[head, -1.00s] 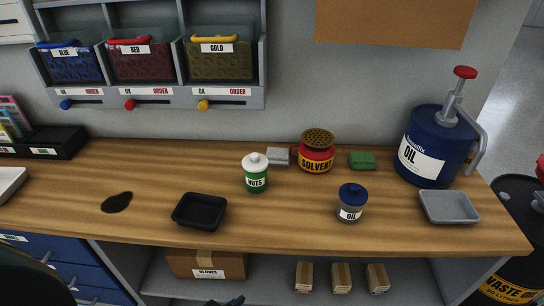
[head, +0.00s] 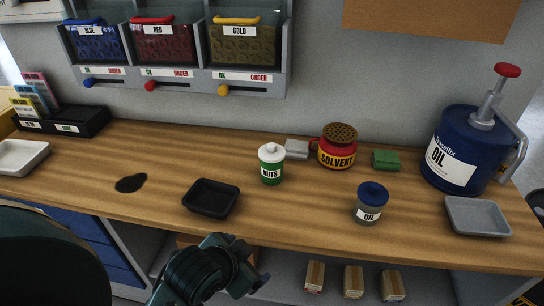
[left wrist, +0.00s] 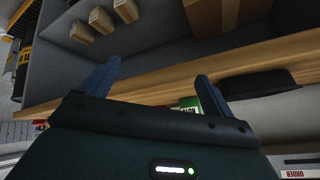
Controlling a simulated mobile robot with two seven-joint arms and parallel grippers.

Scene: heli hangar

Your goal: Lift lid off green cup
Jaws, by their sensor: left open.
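The green cup (head: 271,172), labelled NUTS, stands upright on the wooden bench with its white knobbed lid (head: 271,152) on top. In the left wrist view, part of the green cup (left wrist: 188,103) shows beyond the fingers, upside down; its lid is hard to make out there. My left gripper (left wrist: 155,85) is open, with its two blue fingers apart and nothing between them. In the head view my left arm shows at the bottom, in front of the bench edge and below the black tray, well short of the cup. My right gripper is not in view.
A black tray (head: 211,198) sits left of the cup, in front. A dark stain (head: 131,183) marks the left bench.

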